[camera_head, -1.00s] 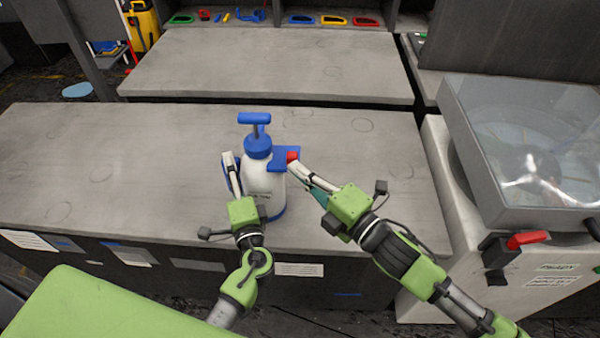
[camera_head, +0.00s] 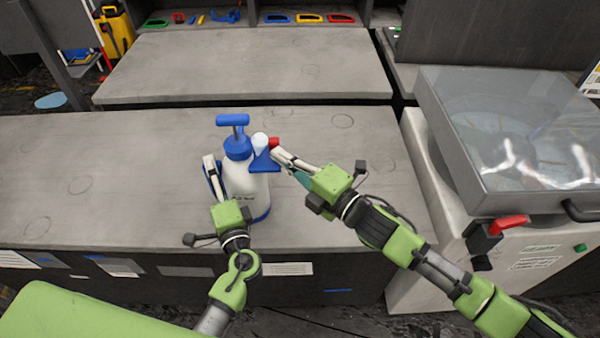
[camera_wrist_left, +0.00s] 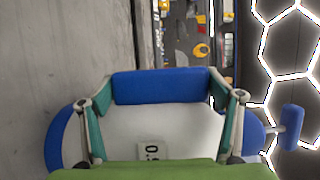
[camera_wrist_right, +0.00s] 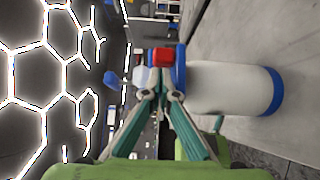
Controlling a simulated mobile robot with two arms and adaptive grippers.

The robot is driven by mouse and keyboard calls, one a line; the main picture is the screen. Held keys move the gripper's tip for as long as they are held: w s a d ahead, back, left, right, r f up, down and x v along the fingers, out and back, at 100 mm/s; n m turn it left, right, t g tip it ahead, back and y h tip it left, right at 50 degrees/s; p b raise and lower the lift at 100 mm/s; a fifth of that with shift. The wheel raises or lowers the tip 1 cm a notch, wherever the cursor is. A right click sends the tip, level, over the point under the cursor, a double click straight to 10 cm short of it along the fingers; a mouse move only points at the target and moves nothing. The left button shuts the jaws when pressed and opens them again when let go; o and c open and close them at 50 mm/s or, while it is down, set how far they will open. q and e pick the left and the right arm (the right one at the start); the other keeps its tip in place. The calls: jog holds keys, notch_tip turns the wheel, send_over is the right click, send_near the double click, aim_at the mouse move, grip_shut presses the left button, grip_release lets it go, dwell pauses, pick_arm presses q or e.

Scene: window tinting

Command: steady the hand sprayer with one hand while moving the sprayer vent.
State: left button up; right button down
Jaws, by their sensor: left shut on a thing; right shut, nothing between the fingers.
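The hand sprayer (camera_head: 243,182) stands upright on the near workbench. It has a white body, a blue base and a blue pump handle. The red sprayer vent (camera_head: 274,142) is at the upper right of the sprayer, beside a blue part and a white rounded piece. My left gripper (camera_head: 210,168) is shut on the sprayer body; in the left wrist view its fingers flank the body (camera_wrist_left: 190,125). My right gripper (camera_head: 276,151) is shut and empty, its tips right beside the vent. In the right wrist view the vent (camera_wrist_right: 162,56) is just beyond the tips; whether they touch is unclear.
The near workbench (camera_head: 100,170) is clear around the sprayer. A second worktop (camera_head: 250,65) lies behind it across a gap. A machine with a clear lid (camera_head: 515,140) and red handle stands at the right. Coloured tools (camera_head: 305,18) lie on the back shelf.

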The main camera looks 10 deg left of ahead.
jog(key=s+a+v, duration=0.1)
jog(key=s+v, duration=0.1)
jog(key=v, duration=1)
pick_arm(q)
jog(key=o, duration=1.6)
pick_arm(e)
jog(key=shift+f, duration=0.1)
pick_arm(q)
jog(key=shift+a, duration=0.15)
jog(key=shift+c, duration=0.3)
jog(key=s+a, duration=0.2)
jog(key=a, duration=0.7)
jog(key=shift+s+a, duration=0.2)
jog(key=shift+s, duration=0.05)
